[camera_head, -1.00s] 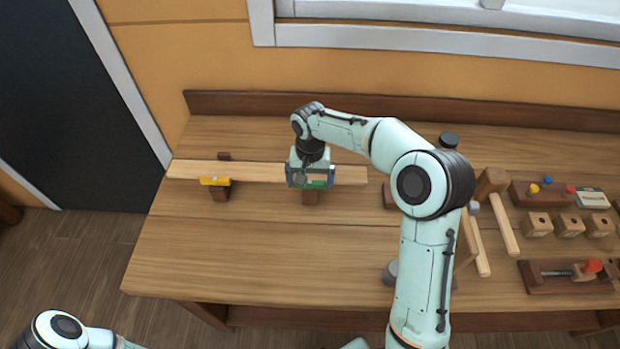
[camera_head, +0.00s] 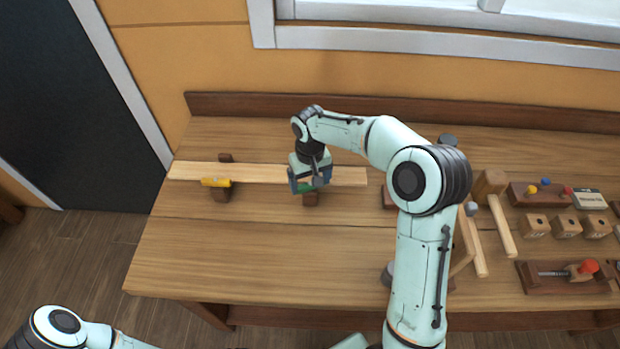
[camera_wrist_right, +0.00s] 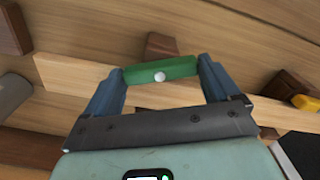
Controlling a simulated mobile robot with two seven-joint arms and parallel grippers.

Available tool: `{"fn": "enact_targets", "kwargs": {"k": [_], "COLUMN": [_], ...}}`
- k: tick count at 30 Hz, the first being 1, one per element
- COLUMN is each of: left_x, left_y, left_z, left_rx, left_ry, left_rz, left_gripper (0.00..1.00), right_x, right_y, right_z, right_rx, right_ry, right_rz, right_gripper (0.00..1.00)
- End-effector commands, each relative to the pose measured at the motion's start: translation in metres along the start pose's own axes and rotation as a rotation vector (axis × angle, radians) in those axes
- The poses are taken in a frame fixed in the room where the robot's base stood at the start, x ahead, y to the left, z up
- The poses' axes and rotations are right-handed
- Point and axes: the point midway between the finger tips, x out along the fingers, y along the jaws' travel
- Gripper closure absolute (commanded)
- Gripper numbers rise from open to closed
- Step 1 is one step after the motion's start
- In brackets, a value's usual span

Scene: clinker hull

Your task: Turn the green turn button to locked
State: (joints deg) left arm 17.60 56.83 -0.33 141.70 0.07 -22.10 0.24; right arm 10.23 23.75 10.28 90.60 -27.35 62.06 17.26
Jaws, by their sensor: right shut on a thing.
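The green turn button (camera_wrist_right: 162,70) is a short bar with a pale round pivot. It sits at the dark block on the near edge of the long pale plank. In the head view only a sliver of green (camera_head: 305,188) shows under my gripper. My right gripper (camera_head: 309,184) points down over it, turned at a slant to the plank. In the wrist view its two blue fingers (camera_wrist_right: 163,73) are shut on the button's two ends. My left gripper is out of view; only part of that arm shows at lower left.
The pale plank (camera_head: 258,174) lies along the bench, with a yellow turn button (camera_head: 216,182) on its left part. A mallet (camera_head: 497,205), small wooden blocks (camera_head: 567,226) and a clamp-like tool (camera_head: 570,273) lie right. The bench front left is clear.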

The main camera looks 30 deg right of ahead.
Motion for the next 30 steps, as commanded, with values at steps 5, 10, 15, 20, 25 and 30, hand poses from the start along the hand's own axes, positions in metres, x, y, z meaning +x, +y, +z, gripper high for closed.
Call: {"fn": "enact_targets", "kwargs": {"k": [5,10,15,20,25,30], "left_x": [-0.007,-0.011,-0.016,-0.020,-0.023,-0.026], "left_y": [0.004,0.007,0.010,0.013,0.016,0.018], "left_z": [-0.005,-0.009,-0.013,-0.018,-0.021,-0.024], "left_rx": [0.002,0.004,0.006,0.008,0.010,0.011], "left_ry": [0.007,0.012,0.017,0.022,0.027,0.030], "left_rz": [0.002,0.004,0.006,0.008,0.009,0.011], "left_gripper": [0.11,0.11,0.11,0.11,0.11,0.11], "right_x": [-0.002,-0.002,-0.002,-0.002,-0.002,-0.002], "right_y": [0.000,0.000,0.000,0.000,0.000,0.000], "right_z": [-0.001,-0.001,-0.001,-0.001,-0.001,-0.001], "right_rx": [-0.169,-0.330,-0.491,-0.643,-0.798,-0.935], "right_ry": [0.001,0.000,0.001,0.001,0.001,0.002], "right_rz": [0.000,0.000,0.000,0.000,0.000,0.000], "right_gripper": [0.41,0.41,0.41,0.41,0.41,0.41]}}
